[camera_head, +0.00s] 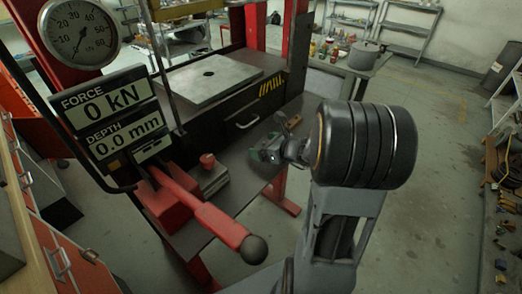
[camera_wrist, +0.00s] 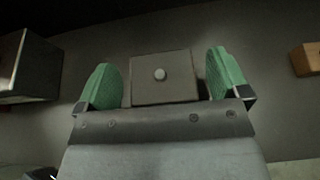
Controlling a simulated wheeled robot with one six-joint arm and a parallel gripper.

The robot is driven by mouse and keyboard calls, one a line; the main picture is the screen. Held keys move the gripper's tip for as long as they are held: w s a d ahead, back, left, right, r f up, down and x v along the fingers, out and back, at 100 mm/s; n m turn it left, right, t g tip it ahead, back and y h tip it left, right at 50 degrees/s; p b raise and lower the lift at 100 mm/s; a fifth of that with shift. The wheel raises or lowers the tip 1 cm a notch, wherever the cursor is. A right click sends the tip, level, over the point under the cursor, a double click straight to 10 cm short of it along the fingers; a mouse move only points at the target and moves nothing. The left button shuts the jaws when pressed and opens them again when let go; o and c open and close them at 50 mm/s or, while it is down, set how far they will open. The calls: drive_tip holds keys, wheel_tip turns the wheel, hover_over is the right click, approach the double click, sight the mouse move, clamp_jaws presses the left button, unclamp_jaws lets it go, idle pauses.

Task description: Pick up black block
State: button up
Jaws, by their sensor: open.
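A dark grey-black block (camera_wrist: 165,66) with a small pale round spot on its face shows in the wrist view. It lies between the two green finger pads of my gripper (camera_wrist: 165,82), with a gap on each side. My gripper is open. In the head view my gripper (camera_head: 270,152) is low over the dark work table (camera_head: 232,207), right of the press. I cannot make out the block clearly there, as the gripper and arm cover that spot.
A wooden block (camera_wrist: 307,58) lies to the right in the wrist view, and a dark box-like thing (camera_wrist: 30,68) is at the left.

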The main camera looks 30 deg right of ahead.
drive_tip(key=c, duration=1.5)
drive_tip(key=shift+w, duration=0.1)
drive_tip(key=shift+c, duration=0.4)
